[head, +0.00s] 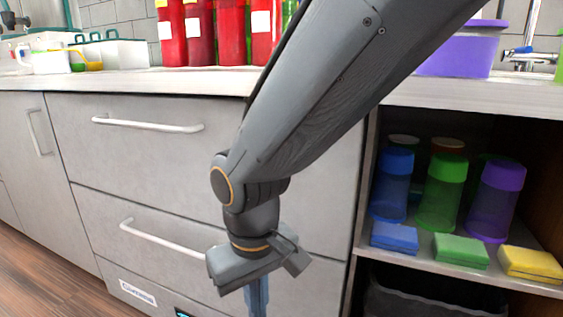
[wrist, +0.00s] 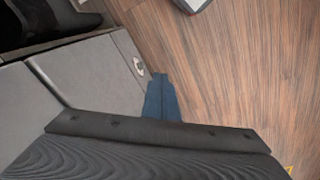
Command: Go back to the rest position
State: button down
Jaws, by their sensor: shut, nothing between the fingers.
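My gripper (head: 258,297) hangs below my arm in front of the grey drawer cabinet (head: 75,155) in the head view. Its fingers point down and run past the lower edge of that view. In the wrist view my gripper (wrist: 160,80) shows as blue fingers set close together over the wooden floor (wrist: 225,70). The fingers are shut with nothing between them. They appear apart from the cabinet front, but the exact gap is hard to judge.
Drawer handles (head: 148,125) stick out behind my arm. An open shelf (head: 485,270) at right holds several coloured cups and sponges, with a dark bin (head: 420,300) below. The counter (head: 150,82) above carries red bottles (head: 230,35) and a purple tub (head: 460,50). Floor at left is clear.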

jog(key=s+d+r+m+y, duration=0.1)
jog(key=s+d+r+y, duration=0.2)
jog(key=s, duration=0.4)
jog(key=d+r+m+h+p, duration=0.1)
jog(key=d+r+m+p, duration=0.2)
jog(key=d+r+p, duration=0.7)
jog(key=d+r+m+h+p, duration=0.2)
jog(key=d+r+p, duration=0.8)
jog(key=r+p, duration=0.6)
jog(key=shift+d+r+m+g+p, duration=0.25)
jog(key=shift+m+g+p, duration=0.2)
jog(key=shift+p, duration=3.8)
jog(key=shift+s, duration=0.1)
